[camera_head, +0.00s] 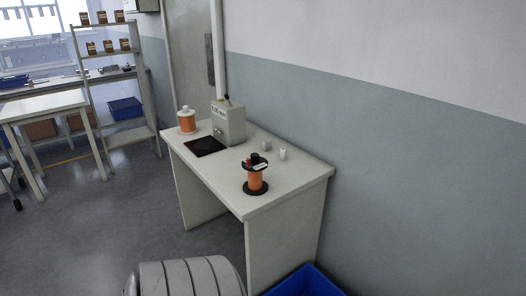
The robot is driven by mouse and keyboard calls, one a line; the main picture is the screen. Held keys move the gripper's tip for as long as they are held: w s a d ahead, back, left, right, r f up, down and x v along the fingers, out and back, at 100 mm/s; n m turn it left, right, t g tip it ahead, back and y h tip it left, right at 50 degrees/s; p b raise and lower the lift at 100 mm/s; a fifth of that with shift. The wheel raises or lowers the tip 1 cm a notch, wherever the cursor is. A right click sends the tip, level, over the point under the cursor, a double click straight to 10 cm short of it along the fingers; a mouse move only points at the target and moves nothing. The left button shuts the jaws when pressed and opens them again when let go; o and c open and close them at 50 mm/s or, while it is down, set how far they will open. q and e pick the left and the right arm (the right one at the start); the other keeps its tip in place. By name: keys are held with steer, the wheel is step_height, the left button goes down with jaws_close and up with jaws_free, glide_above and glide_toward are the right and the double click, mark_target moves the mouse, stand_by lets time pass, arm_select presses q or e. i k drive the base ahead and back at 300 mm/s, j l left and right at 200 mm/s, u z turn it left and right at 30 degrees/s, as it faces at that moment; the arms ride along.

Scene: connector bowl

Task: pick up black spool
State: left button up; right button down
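A black spool (256,189) wound with orange material stands upright near the front corner of the white table (210,178). It has black flanges at top and bottom, and a small label shows near its top. A second spool (186,121), with white ends and orange winding, stands at the table's far left end. Neither of my grippers shows in this view.
A grey machine (229,122) and a black mat (204,146) are at the table's far half. Two small pale pieces, one a white cup-like piece (283,154), lie near the wall. A blue bin (306,283) stands on the floor. A shelf (110,70) is at left.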

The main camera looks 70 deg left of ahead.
mark_target(255, 186)
steer(key=u, duration=2.2)
